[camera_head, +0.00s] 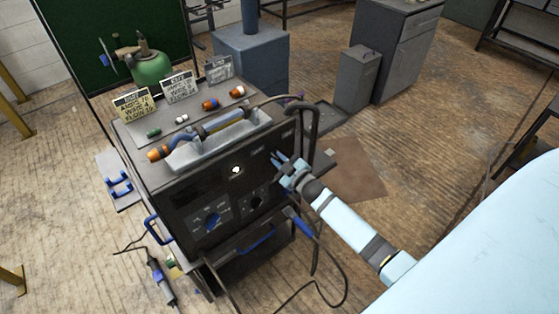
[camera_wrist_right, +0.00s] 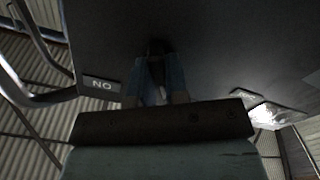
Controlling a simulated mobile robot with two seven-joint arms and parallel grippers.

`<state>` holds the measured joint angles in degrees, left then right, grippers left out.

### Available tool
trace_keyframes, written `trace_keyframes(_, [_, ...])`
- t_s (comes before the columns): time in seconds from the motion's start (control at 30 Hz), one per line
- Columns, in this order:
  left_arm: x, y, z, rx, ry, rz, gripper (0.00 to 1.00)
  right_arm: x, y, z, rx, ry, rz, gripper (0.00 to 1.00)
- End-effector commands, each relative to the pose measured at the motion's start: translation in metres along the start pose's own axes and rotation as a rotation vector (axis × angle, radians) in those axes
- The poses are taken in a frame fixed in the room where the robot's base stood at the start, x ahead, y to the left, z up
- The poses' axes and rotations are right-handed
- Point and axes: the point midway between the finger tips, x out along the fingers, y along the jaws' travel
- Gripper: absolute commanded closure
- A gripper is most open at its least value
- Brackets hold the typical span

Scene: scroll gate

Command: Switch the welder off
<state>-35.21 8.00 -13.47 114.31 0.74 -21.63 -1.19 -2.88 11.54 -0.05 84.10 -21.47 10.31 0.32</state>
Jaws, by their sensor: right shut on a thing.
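The welder (camera_head: 185,200) is a dark box-shaped machine standing on a cart, with dials and a small bright white lamp (camera_head: 236,170) on its front panel. My right gripper (camera_head: 279,160) is at the upper right of that panel. In the right wrist view, its two blue-grey fingers (camera_wrist_right: 157,75) are shut on a small dark switch (camera_wrist_right: 157,48) on the panel. A small label reading "ON" upside down (camera_wrist_right: 101,84) is beside the fingers. The lamp also glows at the right of the wrist view (camera_wrist_right: 264,114). Which way the switch is set is hidden by the fingers. My left gripper is not in view.
A torch (camera_head: 210,130) lies in a grey tray on the welder's top, with small coloured parts and upright tags (camera_head: 180,87) behind. A dark hose (camera_head: 313,140) loops close to my right gripper. A cable hangs below. Grey cabinets (camera_head: 398,50) stand behind; floor at right is partly clear.

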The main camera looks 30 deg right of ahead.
Motion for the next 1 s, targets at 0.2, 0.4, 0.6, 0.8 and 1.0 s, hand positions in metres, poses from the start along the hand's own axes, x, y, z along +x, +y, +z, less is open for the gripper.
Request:
trace_keyframes(0.2, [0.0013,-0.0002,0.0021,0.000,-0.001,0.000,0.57,-0.0001,-0.0001,0.0002,-0.096,0.001,0.000,1.00])
trace_keyframes(0.4, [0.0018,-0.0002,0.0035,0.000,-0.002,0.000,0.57,-0.0001,0.0000,0.0000,-0.139,0.001,0.000,1.00])
trace_keyframes(0.6, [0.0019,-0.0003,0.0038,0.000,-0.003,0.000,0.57,-0.0001,0.0001,-0.0001,-0.151,0.001,0.000,1.00])
trace_keyframes(0.8, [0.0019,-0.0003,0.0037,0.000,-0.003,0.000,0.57,-0.0001,0.0001,-0.0001,-0.151,0.001,-0.001,1.00])
trace_keyframes(1.0, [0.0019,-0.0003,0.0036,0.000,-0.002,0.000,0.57,-0.0001,0.0001,0.0000,-0.150,0.001,-0.001,0.60])
